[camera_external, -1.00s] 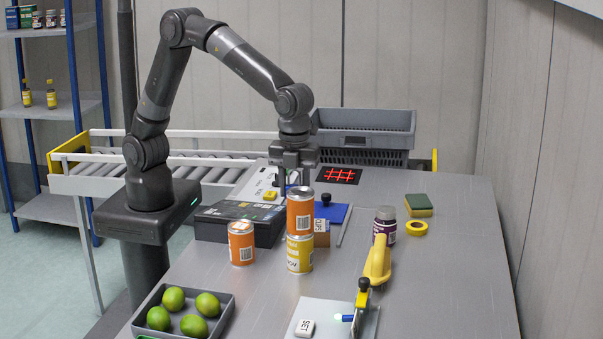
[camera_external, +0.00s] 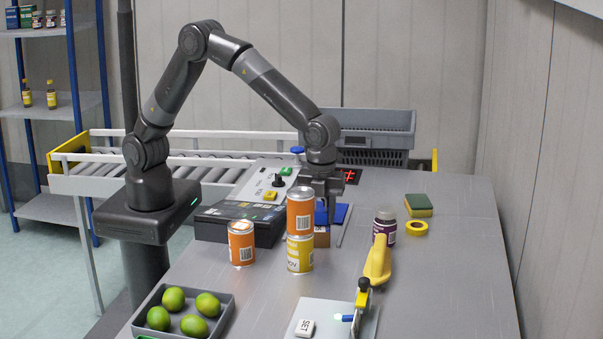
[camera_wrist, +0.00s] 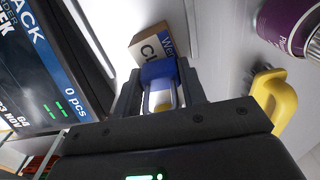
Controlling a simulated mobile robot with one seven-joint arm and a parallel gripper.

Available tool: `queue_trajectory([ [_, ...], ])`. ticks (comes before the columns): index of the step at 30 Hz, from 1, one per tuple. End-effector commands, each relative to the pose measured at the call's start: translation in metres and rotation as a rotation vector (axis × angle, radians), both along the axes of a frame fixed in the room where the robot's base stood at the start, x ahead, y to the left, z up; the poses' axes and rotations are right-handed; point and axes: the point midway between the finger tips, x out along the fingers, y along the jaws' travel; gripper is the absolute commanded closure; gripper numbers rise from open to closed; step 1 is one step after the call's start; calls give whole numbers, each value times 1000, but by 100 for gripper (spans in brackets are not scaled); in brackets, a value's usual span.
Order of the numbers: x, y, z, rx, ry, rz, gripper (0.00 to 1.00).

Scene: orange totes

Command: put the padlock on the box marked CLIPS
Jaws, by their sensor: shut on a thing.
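My gripper (camera_external: 324,207) points down behind the stacked cans. In the wrist view my gripper (camera_wrist: 160,92) is shut on a blue thing with a pale, shiny part, which I take to be the padlock (camera_wrist: 158,72). In the external view the box (camera_external: 322,239) stands partly behind the cans, below my gripper. I cannot tell how large the gap between padlock and box is.
An orange can (camera_external: 300,212) on a yellow can (camera_external: 300,255) stands close in front of the box. Another orange can (camera_external: 241,243), a dark scale (camera_external: 238,222), a purple jar (camera_external: 385,226) and a yellow-handled thing (camera_external: 377,262) are nearby. The right table side is mostly clear.

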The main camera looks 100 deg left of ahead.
Motion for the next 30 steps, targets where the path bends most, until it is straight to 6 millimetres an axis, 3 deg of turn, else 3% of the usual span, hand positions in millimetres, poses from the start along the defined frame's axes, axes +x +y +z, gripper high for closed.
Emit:
queue_trajectory([
  [5, 0, 0, -3, 0, 1, 0, 86],
  [6, 0, 0, -3, 0, 0, 0, 59],
  [13, 0, 0, -3, 0, 1, 0, 40],
  [23, 0, 0, 4, 0, -1, 0, 40],
  [30, 1, 0, 48, -1, -4, 0, 40],
])
